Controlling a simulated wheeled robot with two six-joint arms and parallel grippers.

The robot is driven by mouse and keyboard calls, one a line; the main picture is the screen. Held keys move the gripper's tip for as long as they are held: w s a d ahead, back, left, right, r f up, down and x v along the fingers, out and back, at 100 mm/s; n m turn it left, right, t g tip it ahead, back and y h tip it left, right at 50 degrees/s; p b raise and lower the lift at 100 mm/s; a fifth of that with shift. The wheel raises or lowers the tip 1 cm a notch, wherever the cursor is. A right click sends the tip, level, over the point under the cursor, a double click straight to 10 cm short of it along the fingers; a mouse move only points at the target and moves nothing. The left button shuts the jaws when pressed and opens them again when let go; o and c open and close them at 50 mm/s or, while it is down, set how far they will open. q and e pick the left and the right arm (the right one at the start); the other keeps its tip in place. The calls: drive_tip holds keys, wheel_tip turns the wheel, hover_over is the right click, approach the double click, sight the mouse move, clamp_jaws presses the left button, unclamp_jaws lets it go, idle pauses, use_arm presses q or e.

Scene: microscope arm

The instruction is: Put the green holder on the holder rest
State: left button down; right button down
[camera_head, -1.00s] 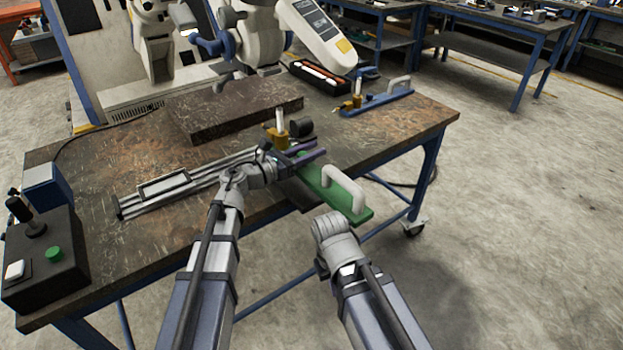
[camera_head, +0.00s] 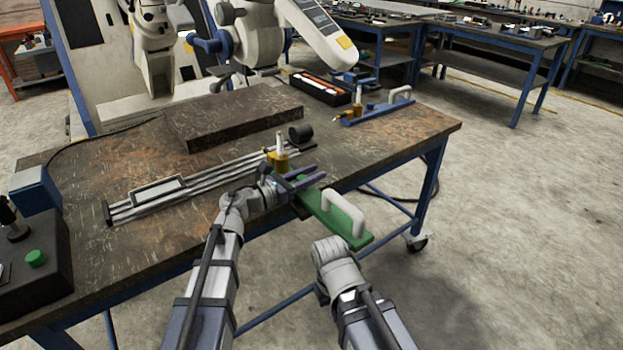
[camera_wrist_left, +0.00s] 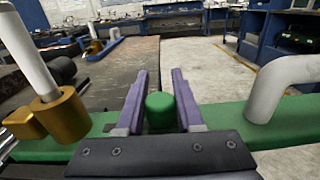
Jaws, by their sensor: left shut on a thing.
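The green holder (camera_head: 318,209) is a long green bar with a white handle (camera_head: 345,212) at its near end. A brass clamp with a white upright rod (camera_head: 281,150) is at its far end. My left gripper (camera_head: 300,178) is shut on the holder, and in the left wrist view its purple fingers flank a green knob (camera_wrist_left: 161,111) on the bar. The handle end lies beyond the table's front edge. My right gripper (camera_head: 325,245) is low, close to the handle; its fingers are hidden. I cannot tell which thing is the holder rest.
The worktable (camera_head: 75,195) carries a silver rail (camera_head: 150,200), a dark block (camera_head: 235,115), a black cylinder (camera_head: 301,134), a blue holder (camera_head: 380,110) and a control box (camera_head: 35,265). A black tray (camera_head: 322,88) stands farther back. Bare floor lies right of the table.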

use_arm(q)
drive_tip(key=shift+f, duration=0.1)
drive_tip(key=c, duration=0.5)
unclamp_jaws()
drive_tip(key=shift+c, duration=0.2)
drive_tip(key=shift+r, duration=0.2)
drive_tip(key=v, duration=1.2)
